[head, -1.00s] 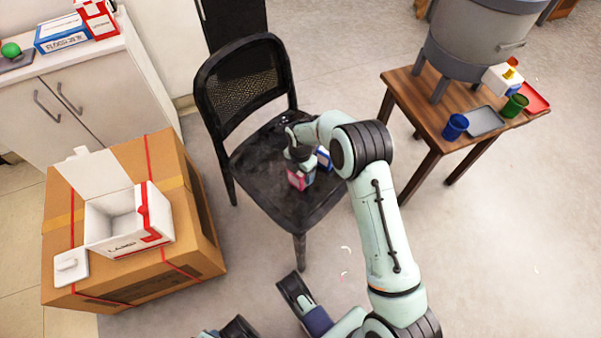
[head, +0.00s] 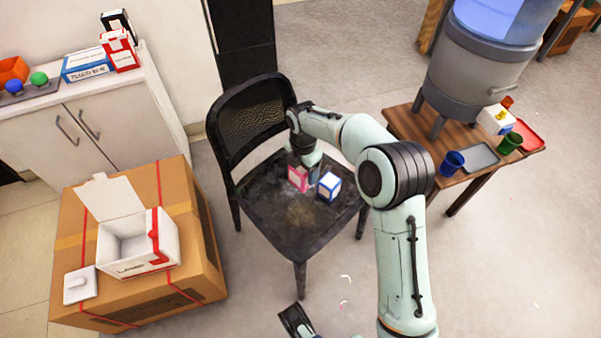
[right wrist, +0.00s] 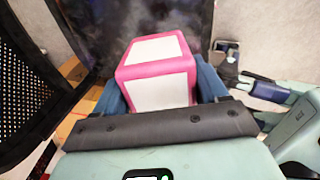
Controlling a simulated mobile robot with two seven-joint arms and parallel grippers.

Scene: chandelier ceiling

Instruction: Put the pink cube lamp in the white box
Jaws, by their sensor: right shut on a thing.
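The pink cube lamp (head: 298,178), pink-edged with pale faces, is at the black chair's seat. In the right wrist view the pink cube lamp (right wrist: 158,68) sits between the two blue fingers. My right gripper (head: 308,172) is shut on it; whether the lamp touches the seat I cannot tell. The white box (head: 136,246) stands open at the left, its flap raised and its inside looking empty. My left gripper (head: 296,320) is low in the head view, cut by the bottom edge; its jaws are unclear.
A blue-edged cube (head: 329,186) stands on the black chair (head: 290,235) close right of the lamp. The white box rests on a cardboard carton (head: 190,285) beside a small white lid (head: 80,285). The chair back rises behind the gripper. A wooden table (head: 450,182) with cups stands right.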

